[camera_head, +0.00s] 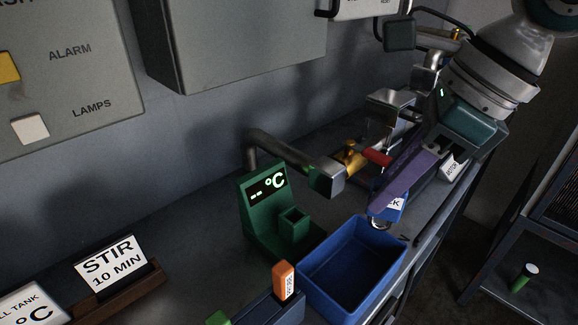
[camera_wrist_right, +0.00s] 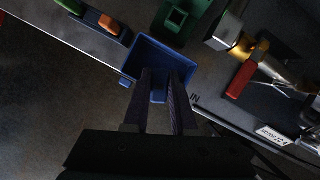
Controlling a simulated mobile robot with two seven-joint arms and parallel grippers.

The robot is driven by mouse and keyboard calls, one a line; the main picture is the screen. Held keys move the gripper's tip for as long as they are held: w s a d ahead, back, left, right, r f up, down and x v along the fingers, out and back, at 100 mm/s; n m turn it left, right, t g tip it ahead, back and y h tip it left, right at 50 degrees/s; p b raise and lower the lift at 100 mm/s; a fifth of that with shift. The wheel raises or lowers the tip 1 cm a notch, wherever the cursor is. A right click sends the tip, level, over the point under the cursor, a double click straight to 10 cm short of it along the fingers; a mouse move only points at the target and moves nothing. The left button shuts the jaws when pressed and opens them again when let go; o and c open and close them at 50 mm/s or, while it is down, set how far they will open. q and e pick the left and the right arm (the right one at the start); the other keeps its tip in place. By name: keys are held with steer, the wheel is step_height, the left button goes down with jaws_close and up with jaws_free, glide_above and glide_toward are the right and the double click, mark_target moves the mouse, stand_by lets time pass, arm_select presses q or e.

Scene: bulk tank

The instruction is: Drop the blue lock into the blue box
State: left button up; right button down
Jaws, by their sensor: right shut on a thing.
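The blue lock (camera_head: 391,207), with a white label and a metal shackle, is held at the tips of my right gripper (camera_head: 380,205). The gripper's long purple fingers are shut on it. The open blue box (camera_head: 345,268) stands on the counter, and its visible inside is empty. In the head view the lock is at the box's far right corner, with its shackle hanging close to the rim. In the right wrist view the lock (camera_wrist_right: 158,96) shows between the fingertips, in front of the box (camera_wrist_right: 180,62). My left gripper is not in view.
A green temperature display (camera_head: 268,205) stands behind the box. An orange labelled piece (camera_head: 284,281) sits in a holder left of it. A metal pipe with a yellow valve and red handle (camera_head: 376,157) is behind my right gripper. A STIR sign (camera_head: 112,262) stands at the left.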

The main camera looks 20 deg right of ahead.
mark_target(384, 215)
steer(key=shift+f+b, duration=1.95)
steer(key=shift+f, duration=0.85)
steer(key=c, duration=0.7)
jaws_free()
steer(key=shift+o, duration=0.2)
steer(key=shift+r, duration=0.1)
steer(key=p+v, duration=0.1)
steer(key=v, duration=0.9)
steer(key=shift+a, duration=0.15)
